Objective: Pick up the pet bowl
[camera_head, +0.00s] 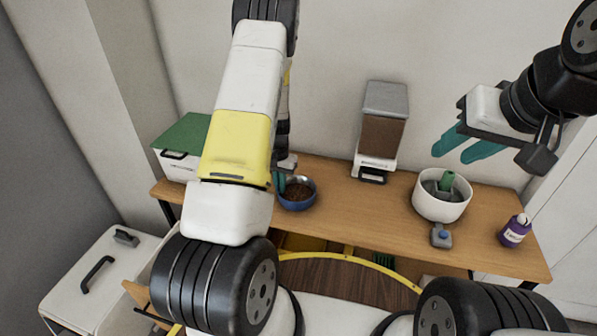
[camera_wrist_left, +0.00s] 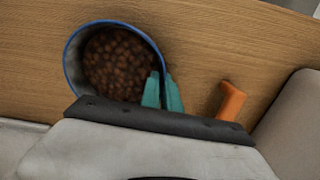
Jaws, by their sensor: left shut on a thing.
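The pet bowl (camera_head: 301,205) is blue and holds brown kibble. My left gripper (camera_head: 281,184) reaches down at the bowl's left side, partly hidden by my arm. In the left wrist view its teal fingers (camera_wrist_left: 161,80) are shut on the bowl's rim, one on each side of it. I cannot tell whether the bowl is off the table. My right gripper (camera_head: 453,156) is open and empty, above the table at the right.
On the table (camera_head: 335,216) stand a kibble dispenser (camera_head: 382,135), a white pot (camera_head: 440,205) with a green item, a small grey item (camera_head: 441,236) and a purple bottle (camera_head: 515,231). A green-lidded white box (camera_head: 174,165) is at left. An orange item (camera_wrist_left: 231,101) lies near the left fingers.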

